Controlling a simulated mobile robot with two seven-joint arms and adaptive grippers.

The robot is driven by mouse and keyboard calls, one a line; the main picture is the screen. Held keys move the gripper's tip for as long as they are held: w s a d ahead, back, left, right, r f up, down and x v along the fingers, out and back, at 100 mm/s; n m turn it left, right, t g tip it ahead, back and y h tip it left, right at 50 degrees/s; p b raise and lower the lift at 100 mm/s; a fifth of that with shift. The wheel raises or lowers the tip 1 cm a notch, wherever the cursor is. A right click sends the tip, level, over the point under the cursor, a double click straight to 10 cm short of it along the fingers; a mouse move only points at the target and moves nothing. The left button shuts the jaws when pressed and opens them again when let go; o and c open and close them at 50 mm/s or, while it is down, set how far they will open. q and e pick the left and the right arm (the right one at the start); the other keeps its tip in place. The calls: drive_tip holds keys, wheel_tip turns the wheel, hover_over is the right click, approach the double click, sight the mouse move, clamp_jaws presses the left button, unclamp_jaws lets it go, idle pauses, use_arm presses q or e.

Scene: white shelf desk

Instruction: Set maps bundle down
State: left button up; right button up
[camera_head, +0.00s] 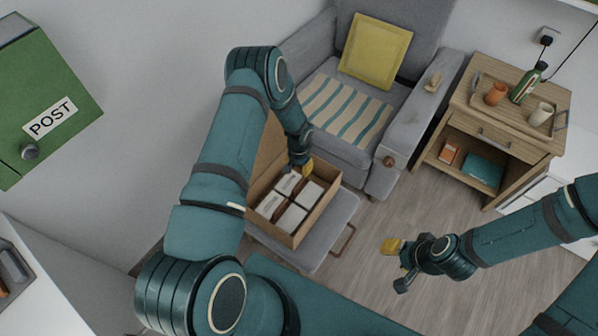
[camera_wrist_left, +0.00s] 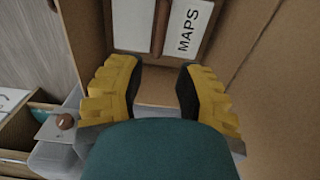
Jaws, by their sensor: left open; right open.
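The maps bundle (camera_wrist_left: 187,32) is a white block with the word MAPS. It lies inside an open cardboard box, seen by its wall in the left wrist view (camera_wrist_left: 252,85) and in the head view (camera_head: 318,217). My left gripper (camera_wrist_left: 160,85) is open, its yellow fingers apart and empty, just short of the bundle in the left wrist view. In the head view the left gripper (camera_head: 304,168) is over the box's back edge, partly hidden by its own arm. My right gripper (camera_head: 392,262) is open and empty over the floor.
The box holds several white bundles (camera_head: 289,219) and stands on a grey footstool (camera_head: 340,225). A grey armchair (camera_head: 405,115) is behind it. A wooden side table (camera_head: 535,140) with a tray stands at right. The floor between is clear.

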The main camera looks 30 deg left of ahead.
use_arm(q)
drive_tip(key=s+d+r+n+h, duration=0.1)
drive_tip(key=s+d+r+h, duration=0.1)
drive_tip(key=s+d+r, duration=0.4)
drive_tip(key=s+d+r+n+t+h, duration=0.1)
drive_tip(key=s+d+r+n, duration=0.1)
drive_tip(key=s+d+r, duration=0.5)
drive_tip(key=s+d, duration=0.4)
drive_tip(key=s, duration=0.3)
drive_tip(key=shift+s+d+r+t+h, duration=0.15)
drive_tip(key=shift+d+r+t+h, duration=0.15)
drive_tip(key=shift+h, duration=0.1)
drive_tip(key=shift+s, duration=0.15)
